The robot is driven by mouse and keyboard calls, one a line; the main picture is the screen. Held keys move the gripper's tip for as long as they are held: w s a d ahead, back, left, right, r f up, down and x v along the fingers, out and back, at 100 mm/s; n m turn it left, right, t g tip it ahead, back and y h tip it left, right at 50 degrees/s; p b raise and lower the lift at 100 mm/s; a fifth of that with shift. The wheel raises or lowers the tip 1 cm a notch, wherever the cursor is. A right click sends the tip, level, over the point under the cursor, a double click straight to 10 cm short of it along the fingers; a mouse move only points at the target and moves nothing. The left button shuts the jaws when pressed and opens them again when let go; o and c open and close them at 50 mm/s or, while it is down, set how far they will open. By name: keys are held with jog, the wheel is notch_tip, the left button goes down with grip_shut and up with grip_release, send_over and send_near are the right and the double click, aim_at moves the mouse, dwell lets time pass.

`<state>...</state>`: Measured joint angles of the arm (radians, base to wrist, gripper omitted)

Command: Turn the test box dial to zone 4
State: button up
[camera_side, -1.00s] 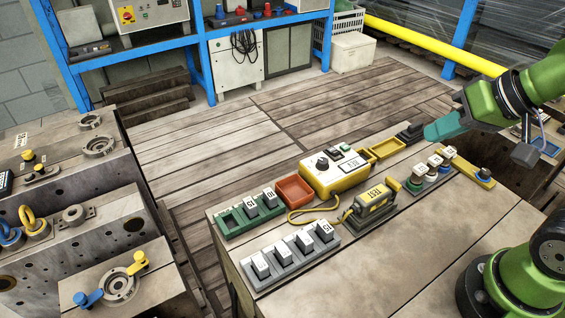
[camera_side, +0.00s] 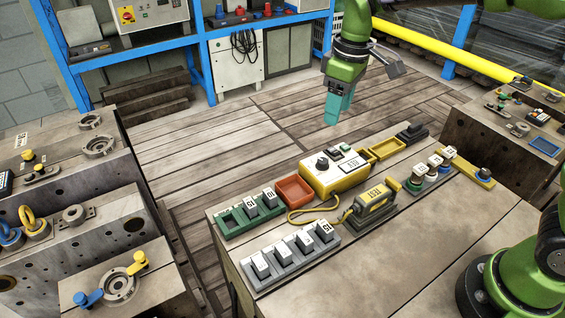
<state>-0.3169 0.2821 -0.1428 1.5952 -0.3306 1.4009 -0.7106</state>
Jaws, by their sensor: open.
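The test box (camera_side: 336,178) is a yellow case with a pale top, standing at the back of the bench. Its black dial knob (camera_side: 322,163) is on the top at the left; the zone it points to is too small to read. A small display or label (camera_side: 352,163) sits right of the dial. My gripper (camera_side: 335,113), with teal fingers pointing down, hangs in the air above and behind the test box in the picture. It is open and empty, apart from the dial. The gap between its fingers is hard to see from this side.
A red tray (camera_side: 295,190) and a yellow tray (camera_side: 386,148) flank the test box. A yellow-topped TEST unit (camera_side: 372,205) with a cable is in front. The bench's front right is clear.

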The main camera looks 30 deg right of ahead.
jog(key=w+r+n, duration=0.2)
jog(key=w+n, duration=0.1)
jog(key=n, duration=0.1)
send_near(323, 160)
jog(key=shift+g+h, duration=0.3)
jog(key=f, duration=0.8)
jog(key=shift+w+a+f, duration=0.1)
jog(key=shift+w+a, duration=0.15)
jog(key=shift+w, duration=0.05)
grip_shut()
